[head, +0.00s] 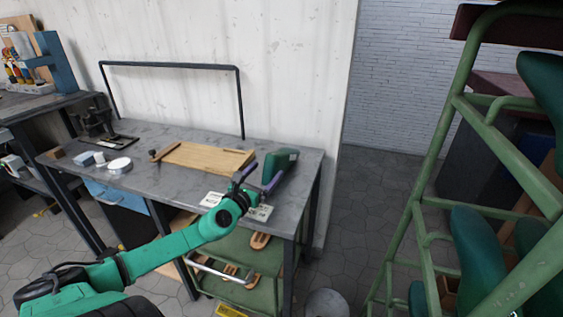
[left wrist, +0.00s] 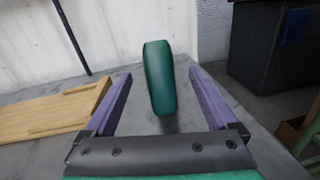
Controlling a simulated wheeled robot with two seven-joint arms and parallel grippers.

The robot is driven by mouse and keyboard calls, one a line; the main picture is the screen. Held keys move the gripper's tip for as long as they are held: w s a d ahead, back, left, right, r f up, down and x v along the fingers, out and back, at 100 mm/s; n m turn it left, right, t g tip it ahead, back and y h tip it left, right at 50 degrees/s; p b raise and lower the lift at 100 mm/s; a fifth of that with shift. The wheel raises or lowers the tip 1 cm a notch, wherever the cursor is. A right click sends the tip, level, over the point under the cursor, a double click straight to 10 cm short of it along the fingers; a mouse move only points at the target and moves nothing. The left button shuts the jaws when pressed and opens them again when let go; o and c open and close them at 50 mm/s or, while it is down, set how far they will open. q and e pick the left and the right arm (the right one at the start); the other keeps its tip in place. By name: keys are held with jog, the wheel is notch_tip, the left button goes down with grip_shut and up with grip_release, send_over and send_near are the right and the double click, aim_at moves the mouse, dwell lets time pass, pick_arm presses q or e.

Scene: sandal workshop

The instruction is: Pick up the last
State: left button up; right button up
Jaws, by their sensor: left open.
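The dark green last (head: 281,161) is on the right end of the grey workbench (head: 222,145). In the left wrist view the last (left wrist: 158,77) stands upright, narrow side towards me, leaning slightly. My left gripper (head: 265,171), with purple fingers, is open at the near side of the last. In the left wrist view the last shows between the open fingers of the gripper (left wrist: 160,88), with a gap on both sides. I cannot tell how far the fingers reach along it. My right gripper is not in view.
A wooden board (head: 205,158) lies left of the last. White cards (head: 260,211) lie at the bench's front edge. A black rail (head: 170,66) stands at the back. A green rack (head: 430,180) with more green lasts (head: 478,250) stands at the right.

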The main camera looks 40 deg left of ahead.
aim_at(272, 161)
pick_arm(q)
jog(key=x, duration=0.4)
jog(key=shift+w+a+r+b, duration=0.1)
jog(key=shift+a+r+b, duration=0.1)
jog(key=shift+r+b, duration=0.15)
jog(key=shift+w+a, duration=0.1)
jog(key=shift+w, duration=0.45)
jog(key=c, duration=1.3)
jog(key=shift+r, duration=0.1)
grip_shut()
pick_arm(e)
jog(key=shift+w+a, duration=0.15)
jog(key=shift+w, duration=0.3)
